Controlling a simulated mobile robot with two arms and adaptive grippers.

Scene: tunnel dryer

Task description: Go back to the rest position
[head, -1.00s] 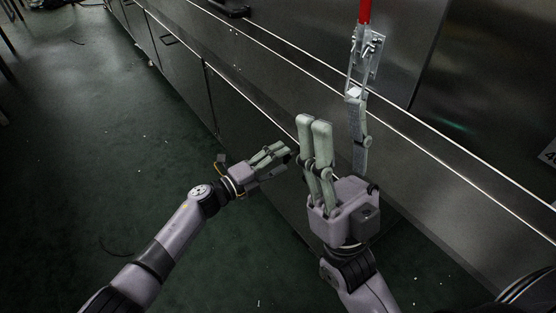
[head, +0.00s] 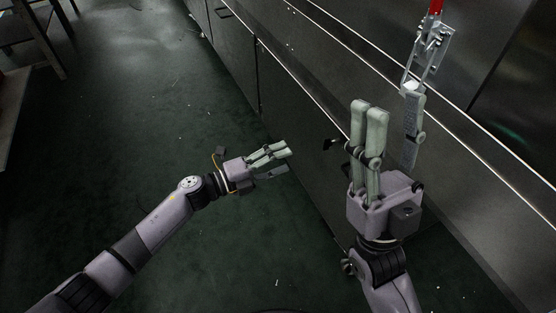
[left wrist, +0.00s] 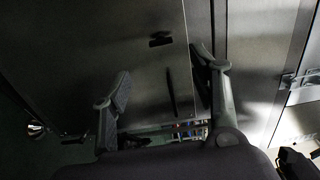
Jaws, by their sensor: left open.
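My left gripper (head: 286,159) is in the middle of the head view, with its grey-green fingers pointing right toward the lower metal front. It is open and empty, above the dark green floor. In the left wrist view my left gripper (left wrist: 162,76) shows its fingers spread wide, with nothing between them. My right gripper (head: 390,100) stands to the right with its fingers pointing up. Its fingers are apart, with nothing visible between them. A metal toggle latch with a red handle (head: 431,46) shows just beyond its right finger. I cannot tell whether they touch.
The long metal dryer front (head: 300,86) runs diagonally along the right, close to both grippers. The dark green floor (head: 130,130) is open on the left. Table-like furniture (head: 42,45) stands at the far left edge.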

